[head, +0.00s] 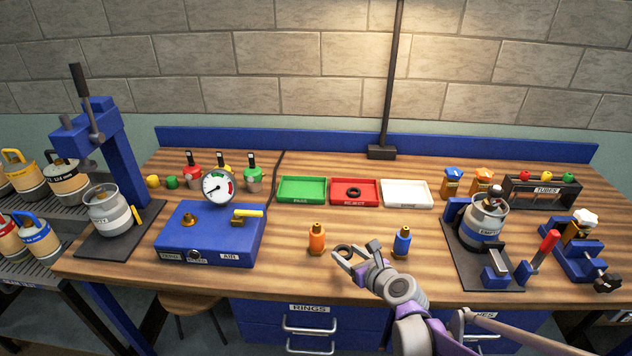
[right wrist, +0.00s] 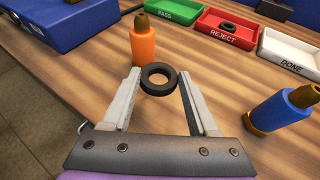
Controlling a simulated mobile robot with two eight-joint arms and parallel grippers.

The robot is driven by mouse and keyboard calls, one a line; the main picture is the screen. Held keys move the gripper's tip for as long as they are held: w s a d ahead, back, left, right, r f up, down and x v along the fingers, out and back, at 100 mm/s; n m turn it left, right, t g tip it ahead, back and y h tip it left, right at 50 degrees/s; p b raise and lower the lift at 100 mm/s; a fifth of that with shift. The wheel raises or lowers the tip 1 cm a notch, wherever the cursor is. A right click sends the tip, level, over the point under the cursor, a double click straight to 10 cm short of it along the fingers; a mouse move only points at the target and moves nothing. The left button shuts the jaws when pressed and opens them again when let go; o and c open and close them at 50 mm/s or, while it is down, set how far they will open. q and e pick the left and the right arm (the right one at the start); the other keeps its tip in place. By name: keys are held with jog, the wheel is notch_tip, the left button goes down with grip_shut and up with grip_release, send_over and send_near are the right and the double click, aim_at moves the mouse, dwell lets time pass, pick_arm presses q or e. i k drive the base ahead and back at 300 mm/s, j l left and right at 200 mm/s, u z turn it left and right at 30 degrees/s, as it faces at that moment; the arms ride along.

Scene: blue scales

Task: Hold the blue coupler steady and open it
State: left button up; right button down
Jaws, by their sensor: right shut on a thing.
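The blue coupler (head: 402,242) stands upright on the bench near the front edge, with a brass-coloured top. In the right wrist view the blue coupler (right wrist: 282,110) is at the right, apart from my fingers. My right gripper (head: 355,252) is just left of it, shut on a black ring (right wrist: 146,84) held between its fingertips. An orange coupler (head: 317,241) stands to the left of my right gripper; it also shows beyond the ring in the right wrist view (right wrist: 144,46). My left gripper is not in view.
Green (head: 302,202), red (head: 354,204) and white (head: 406,205) trays stand behind; the red REJECT tray holds a black ring. A blue gauge box (head: 180,240) is at left. A canister stand and blue clamp (head: 578,262) are at right. Bare wood lies between.

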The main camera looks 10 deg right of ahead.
aim_at(400, 251)
jog(key=k, duration=0.55)
jog(key=k+u, duration=0.1)
jog(key=u, duration=1.05)
jog(key=k+l, duration=0.1)
jog(key=l, duration=1.5)
